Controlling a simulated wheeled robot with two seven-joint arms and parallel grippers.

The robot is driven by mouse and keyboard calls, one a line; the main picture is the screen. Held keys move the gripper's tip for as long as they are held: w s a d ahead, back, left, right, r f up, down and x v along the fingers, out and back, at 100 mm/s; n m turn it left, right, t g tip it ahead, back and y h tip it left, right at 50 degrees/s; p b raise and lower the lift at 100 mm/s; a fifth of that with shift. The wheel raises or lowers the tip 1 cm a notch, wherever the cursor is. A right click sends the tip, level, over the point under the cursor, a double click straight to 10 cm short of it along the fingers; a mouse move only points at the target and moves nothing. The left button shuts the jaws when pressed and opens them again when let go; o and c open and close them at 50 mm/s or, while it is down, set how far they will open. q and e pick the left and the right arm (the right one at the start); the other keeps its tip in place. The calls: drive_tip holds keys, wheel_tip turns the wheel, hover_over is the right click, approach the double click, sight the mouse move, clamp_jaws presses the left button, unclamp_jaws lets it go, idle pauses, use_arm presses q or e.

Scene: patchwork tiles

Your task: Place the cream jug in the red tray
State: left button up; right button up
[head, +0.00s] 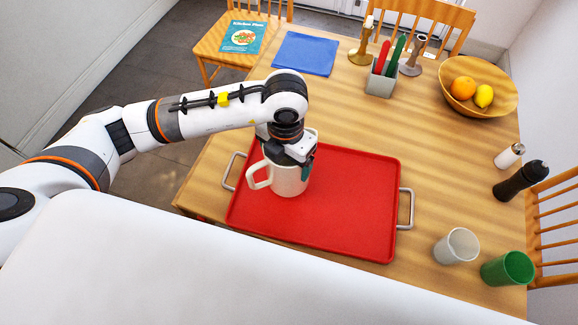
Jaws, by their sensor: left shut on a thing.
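The cream jug (288,179) is upright over the left part of the red tray (345,215), with its handle pointing left. My left gripper (302,160) comes down from above and is shut on the jug's rim on its right side. Part of the jug's top is hidden behind my gripper. I cannot tell whether the jug's base touches the tray or is slightly above it. The rest of the tray is empty. My right gripper is not in view.
A white cup (457,247) and a green cup (508,268) stand right of the tray. A dark pepper mill (520,181) and a white shaker (509,156) are farther right. A fruit bowl (491,104), utensil holder (381,84), candlesticks and blue napkin (305,54) are at the back.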

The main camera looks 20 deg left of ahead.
use_arm(q)
wheel_tip(320, 180, down, 4)
drive_tip(key=shift+r+p, duration=0.2)
drive_tip(key=shift+p, duration=0.1)
drive_tip(key=shift+f, duration=0.25)
drive_tip(key=o, duration=1.2)
drive_tip(key=shift+r, duration=0.15)
wheel_tip(320, 180, up, 12)
drive_tip(key=shift+d+f+b, duration=0.1)
drive_tip(key=shift+b, duration=0.8)
drive_tip(key=shift+s, duration=0.1)
